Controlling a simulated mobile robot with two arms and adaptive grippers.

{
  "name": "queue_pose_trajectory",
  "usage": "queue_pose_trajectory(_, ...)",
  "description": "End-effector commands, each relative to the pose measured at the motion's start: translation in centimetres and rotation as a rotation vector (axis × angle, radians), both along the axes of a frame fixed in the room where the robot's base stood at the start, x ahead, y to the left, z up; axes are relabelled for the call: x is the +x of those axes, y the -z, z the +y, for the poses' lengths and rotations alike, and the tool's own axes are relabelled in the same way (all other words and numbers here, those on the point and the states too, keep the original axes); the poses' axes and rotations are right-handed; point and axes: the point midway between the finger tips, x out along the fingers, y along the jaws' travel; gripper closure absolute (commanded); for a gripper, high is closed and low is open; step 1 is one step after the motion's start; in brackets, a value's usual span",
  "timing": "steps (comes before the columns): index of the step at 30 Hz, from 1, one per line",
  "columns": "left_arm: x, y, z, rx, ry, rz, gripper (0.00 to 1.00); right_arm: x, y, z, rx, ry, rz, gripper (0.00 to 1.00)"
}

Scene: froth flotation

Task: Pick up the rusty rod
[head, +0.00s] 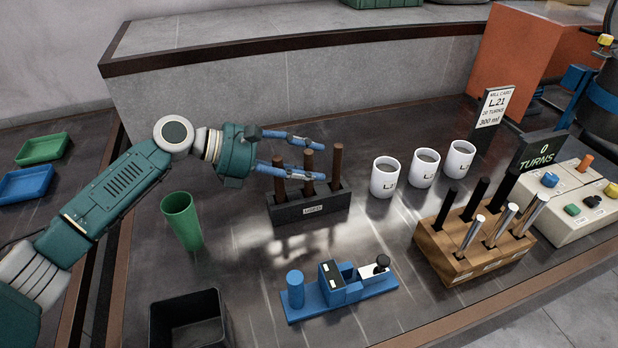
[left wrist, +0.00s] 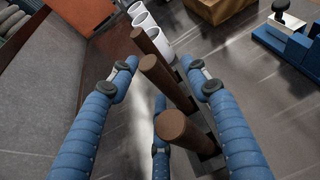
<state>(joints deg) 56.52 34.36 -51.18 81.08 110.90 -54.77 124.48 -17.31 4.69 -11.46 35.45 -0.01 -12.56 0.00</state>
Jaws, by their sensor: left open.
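Three rusty brown rods stand upright in a dark labelled rack (head: 312,208): a left rod (head: 279,172), a middle rod (head: 308,163) and a right rod (head: 338,160). My left gripper (head: 322,162) is open at the height of the rods' upper parts, its blue fingers reaching across the rack from the left. In the left wrist view, the near rod (left wrist: 186,130), the middle rod (left wrist: 166,80) and the far rod (left wrist: 150,45) run in a line between the spread fingers (left wrist: 162,76). The middle rod is between the fingertips; I cannot tell if they touch it. My right gripper is not in view.
Three white mugs (head: 385,178) stand right of the rack. A wooden block (head: 450,262) holds several black and metal rods. A blue device (head: 340,290) lies in front, a green cup (head: 182,222) to the left, and a black bin (head: 190,320) at the front left.

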Motion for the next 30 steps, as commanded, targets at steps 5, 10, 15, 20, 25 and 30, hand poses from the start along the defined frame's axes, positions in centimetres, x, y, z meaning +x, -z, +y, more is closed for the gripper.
queue_pose_trajectory(5, 0.1, 0.2, -0.3, 0.001, 0.000, -0.001, 0.53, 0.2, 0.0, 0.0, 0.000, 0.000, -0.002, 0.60)
queue_pose_trajectory(10, 0.1, 0.2, -0.3, 0.001, 0.000, -0.001, 0.69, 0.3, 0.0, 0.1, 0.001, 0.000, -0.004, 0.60)
queue_pose_trajectory(15, 0.1, 0.2, -0.3, 0.001, 0.000, 0.000, 1.00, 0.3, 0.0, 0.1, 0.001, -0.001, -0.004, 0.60)
queue_pose_trajectory(20, 0.1, 0.0, -0.3, -0.003, -0.001, -0.002, 1.00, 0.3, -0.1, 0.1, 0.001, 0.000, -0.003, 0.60)
queue_pose_trajectory(25, 0.1, -0.1, -0.3, -0.002, 0.000, -0.003, 1.00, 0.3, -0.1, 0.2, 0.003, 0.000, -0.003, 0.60)
queue_pose_trajectory(30, 0.1, -1.0, -0.3, -0.003, 0.000, -0.005, 1.00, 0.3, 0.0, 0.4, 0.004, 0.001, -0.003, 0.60)
